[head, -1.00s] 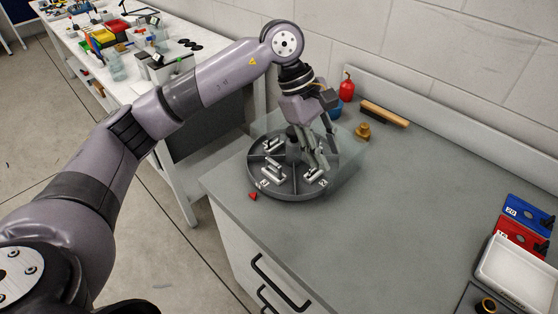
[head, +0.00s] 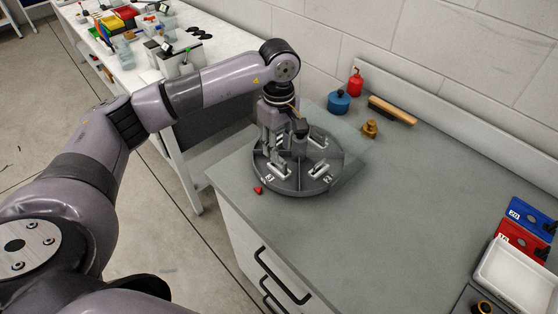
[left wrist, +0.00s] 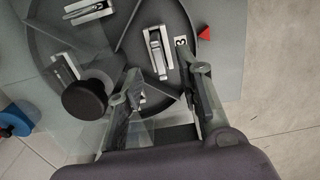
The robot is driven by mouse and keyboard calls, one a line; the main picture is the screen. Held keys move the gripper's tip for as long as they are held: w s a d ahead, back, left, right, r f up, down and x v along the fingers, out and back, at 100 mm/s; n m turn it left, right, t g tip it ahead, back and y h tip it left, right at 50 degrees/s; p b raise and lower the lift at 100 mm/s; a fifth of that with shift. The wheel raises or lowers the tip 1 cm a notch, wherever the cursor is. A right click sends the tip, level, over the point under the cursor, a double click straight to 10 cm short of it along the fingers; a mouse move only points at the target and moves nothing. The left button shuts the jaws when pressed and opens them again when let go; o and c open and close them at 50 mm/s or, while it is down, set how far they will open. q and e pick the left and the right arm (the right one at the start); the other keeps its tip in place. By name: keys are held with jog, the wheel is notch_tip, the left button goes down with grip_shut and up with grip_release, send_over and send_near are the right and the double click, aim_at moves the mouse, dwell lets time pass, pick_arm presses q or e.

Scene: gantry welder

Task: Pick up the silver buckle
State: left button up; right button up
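A round grey turntable (head: 300,190) with divided compartments sits on the counter, with silver buckles in its compartments. One silver buckle (left wrist: 158,52) lies in the compartment by the label 3; in the head view the gripper partly hides that compartment. Other silver buckles lie at the front right (head: 320,169) and back right (head: 318,141). My left gripper (left wrist: 168,85) is over the turntable, pointing down, its two fingers apart and nothing seen held between them. In the wrist view the labelled buckle shows just beyond the fingertips. My right gripper is not in view.
A black knob (left wrist: 85,100) stands up at the turntable's middle, beside the left gripper. A clear panel (head: 350,158) stands around the back right. A red triangle (head: 258,190) marks the counter at the front. The counter's middle is clear.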

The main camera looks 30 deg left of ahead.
aim_at(279, 164)
pick_arm(q)
notch_tip(279, 164, down, 6)
jog(key=shift+r+p, duration=0.25)
jog(key=shift+p, duration=0.85)
jog(key=shift+f, duration=0.2)
jog(key=shift+c, duration=0.5)
grip_shut()
